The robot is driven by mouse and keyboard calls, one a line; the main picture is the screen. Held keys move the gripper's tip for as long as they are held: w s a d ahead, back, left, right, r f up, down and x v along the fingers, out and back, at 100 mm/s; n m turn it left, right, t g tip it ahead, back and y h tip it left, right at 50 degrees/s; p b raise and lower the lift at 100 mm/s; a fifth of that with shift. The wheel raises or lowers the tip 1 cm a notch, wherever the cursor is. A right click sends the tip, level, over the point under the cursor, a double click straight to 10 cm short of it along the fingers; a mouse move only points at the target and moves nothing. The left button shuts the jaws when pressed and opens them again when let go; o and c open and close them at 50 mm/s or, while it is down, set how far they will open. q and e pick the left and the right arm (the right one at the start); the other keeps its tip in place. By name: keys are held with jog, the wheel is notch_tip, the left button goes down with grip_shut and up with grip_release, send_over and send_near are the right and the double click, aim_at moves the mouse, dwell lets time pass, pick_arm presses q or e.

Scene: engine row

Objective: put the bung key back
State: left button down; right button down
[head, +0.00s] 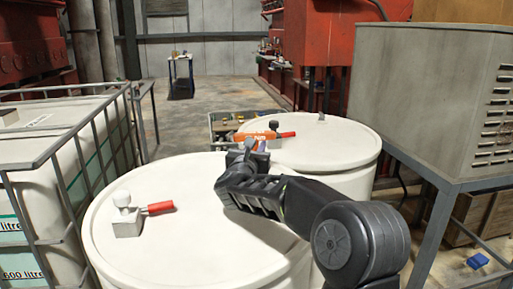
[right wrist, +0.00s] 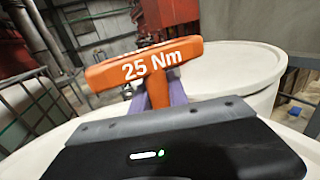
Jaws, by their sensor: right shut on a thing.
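The orange bung key (head: 255,136) is a T shape; its crossbar, marked "25 Nm", fills the upper middle of the right wrist view (right wrist: 145,64). My right gripper (head: 250,146) is shut on its stem, with purple fingers either side in the right wrist view (right wrist: 158,90). In the head view the key appears over the far edge of the near white drum (head: 200,250), in front of the far white drum (head: 340,150). I cannot tell whether its lower end touches anything; it is hidden. My left gripper is not in view.
A red-handled valve (head: 127,217) sits on the near drum. Another (head: 275,130) stands on the far drum, with a small grey fitting (head: 321,117). A crate of items (head: 214,133) is behind. A caged tank (head: 90,130) stands left, a grey cabinet (head: 430,90) right.

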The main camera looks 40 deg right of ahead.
jog(key=shift+r, duration=0.15)
jog(key=c, duration=1.7)
grip_release()
jog(key=o, duration=0.4)
jog(key=shift+a, duration=0.1)
jog(key=b+v, duration=0.3)
jog(key=v, duration=0.8)
jog(key=shift+s, duration=0.1)
jog(key=shift+s+a, duration=0.3)
